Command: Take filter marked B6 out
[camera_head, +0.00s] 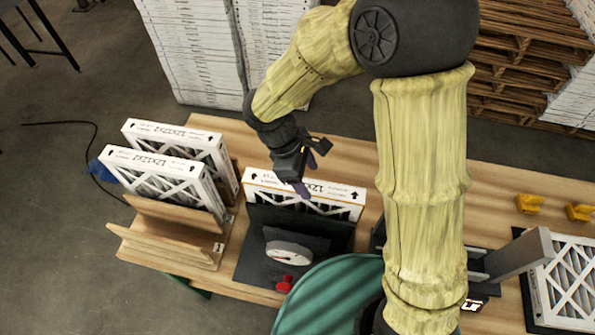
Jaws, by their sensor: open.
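A white-framed filter (340,197) marked 12x12x2 stands upright in a dark fixture (250,262) with a round gauge, in the middle of the table. My gripper (311,168) is open just above this filter's top edge; I cannot tell whether it touches it. Two more filters, a rear one (172,135) and a front one (160,165), stand in a wooden rack (165,245) on the left. Another filter (570,280) is at the far right edge, partly cut off. No B6 mark is readable on any filter.
A red knob (284,284) is at the fixture's front. Two yellow pieces (530,204) lie on the wooden table (490,190) at right. My arm hides the table's middle right. White stacks (195,50) and wooden pallets (530,60) stand behind.

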